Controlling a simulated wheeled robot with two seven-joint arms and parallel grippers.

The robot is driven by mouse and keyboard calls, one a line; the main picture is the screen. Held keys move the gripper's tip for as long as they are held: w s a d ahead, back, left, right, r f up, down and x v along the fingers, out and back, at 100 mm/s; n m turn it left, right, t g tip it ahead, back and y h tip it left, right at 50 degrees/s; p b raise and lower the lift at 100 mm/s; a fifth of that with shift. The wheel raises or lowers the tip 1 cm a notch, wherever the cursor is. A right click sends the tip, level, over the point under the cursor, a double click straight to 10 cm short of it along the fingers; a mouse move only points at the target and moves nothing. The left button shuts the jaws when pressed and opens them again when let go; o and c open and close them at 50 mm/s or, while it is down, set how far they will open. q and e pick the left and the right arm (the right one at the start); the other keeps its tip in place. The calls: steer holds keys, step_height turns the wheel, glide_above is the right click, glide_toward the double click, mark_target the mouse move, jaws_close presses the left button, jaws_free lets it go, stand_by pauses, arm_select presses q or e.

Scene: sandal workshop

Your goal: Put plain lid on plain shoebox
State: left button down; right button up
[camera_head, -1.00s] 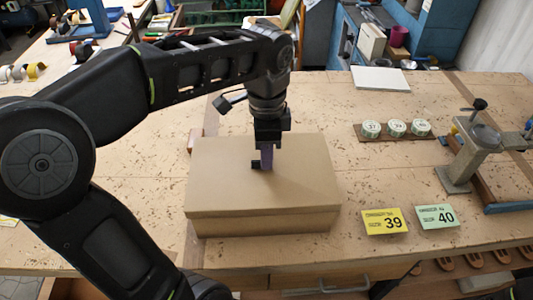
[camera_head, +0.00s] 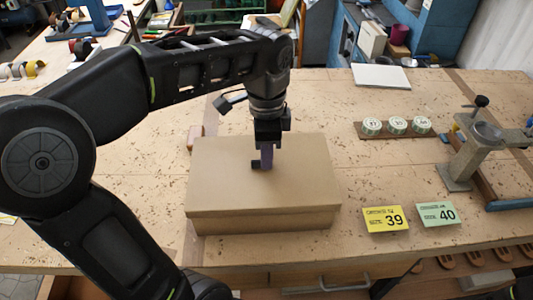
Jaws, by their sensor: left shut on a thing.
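The plain brown lid (camera_head: 225,180) lies over the plain shoebox (camera_head: 265,220) near the table's front edge. A seam line runs along the front between lid and box. The lid looks about level, and I cannot tell if it is fully seated. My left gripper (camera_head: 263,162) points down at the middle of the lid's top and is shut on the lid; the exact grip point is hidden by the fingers. My right gripper is out of view.
A yellow size 39 card (camera_head: 386,220) and a green size 40 card (camera_head: 438,214) lie right of the box. Several round tins (camera_head: 397,126) sit on a wooden strip behind. A metal stand (camera_head: 465,160) is at the right. A white slab (camera_head: 380,77) lies at the back.

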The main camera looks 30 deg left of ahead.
arm_select(q)
steer(key=shift+f+b, duration=0.4)
steer(key=shift+f, duration=0.25)
steer(key=c, duration=1.5)
jaws_free()
steer(key=shift+r, duration=0.35)
step_height(320, 180, up, 6)
steer(key=p, duration=0.2)
steer(key=shift+p, duration=0.3)
steer(key=shift+r+p, duration=0.6)
steer(key=shift+r, duration=0.05)
